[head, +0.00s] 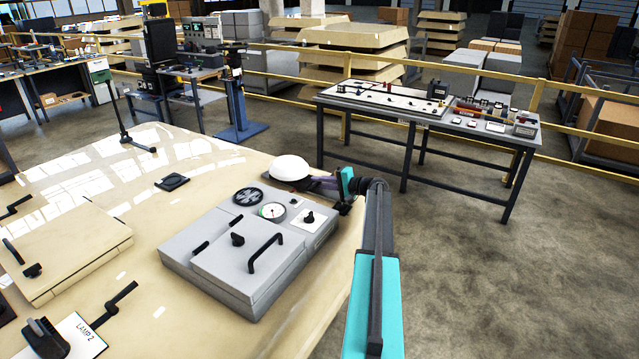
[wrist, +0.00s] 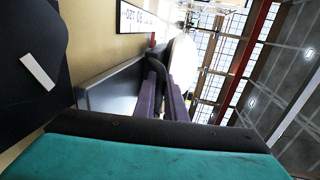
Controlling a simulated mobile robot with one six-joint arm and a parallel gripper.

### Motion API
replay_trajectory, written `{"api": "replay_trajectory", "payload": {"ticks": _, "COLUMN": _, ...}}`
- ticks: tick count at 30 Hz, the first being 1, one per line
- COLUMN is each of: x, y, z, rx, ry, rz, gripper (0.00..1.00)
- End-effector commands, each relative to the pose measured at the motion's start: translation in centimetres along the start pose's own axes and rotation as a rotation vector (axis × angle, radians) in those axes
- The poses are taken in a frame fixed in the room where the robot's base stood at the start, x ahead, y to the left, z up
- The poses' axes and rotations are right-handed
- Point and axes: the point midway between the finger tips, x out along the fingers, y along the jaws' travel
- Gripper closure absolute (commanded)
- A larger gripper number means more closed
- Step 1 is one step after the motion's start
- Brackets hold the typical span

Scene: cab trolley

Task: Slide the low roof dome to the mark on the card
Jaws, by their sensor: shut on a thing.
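The low roof dome (head: 290,167) is white and rounded. It sits on the cream surface just behind the grey panel box, and its white side shows in the wrist view (wrist: 183,62). My gripper (head: 318,181) reaches it from the right. In the wrist view its purple fingers (wrist: 163,90) are closed around a dark curved part against the dome; the exact contact is partly hidden. A white card (wrist: 138,19) with dark print lies beyond the fingers in the wrist view. I cannot make out a mark on it.
The grey box (head: 215,262) with a gauge, knob and black handle stands close to the gripper. A small black pad (head: 172,181) lies left of the dome. A cream hatch (head: 62,252) is at the left. Bare cream surface lies left of the dome.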

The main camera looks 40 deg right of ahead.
Motion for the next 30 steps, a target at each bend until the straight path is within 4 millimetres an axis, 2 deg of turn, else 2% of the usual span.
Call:
{"api": "replay_trajectory", "payload": {"ticks": 8, "x": -1.3, "y": 0.6, "z": 0.0, "rx": 0.0, "ry": 0.001, "rz": 0.0, "gripper": 1.0}}
{"api": "replay_trajectory", "payload": {"ticks": 22, "x": -5.3, "y": 1.5, "z": 0.1, "rx": -0.001, "ry": 0.0, "rz": 0.001, "gripper": 1.0}}
{"api": "replay_trajectory", "payload": {"ticks": 30, "x": -5.9, "y": 1.3, "z": 0.0, "rx": 0.0, "ry": 0.0, "rz": 0.001, "gripper": 1.0}}
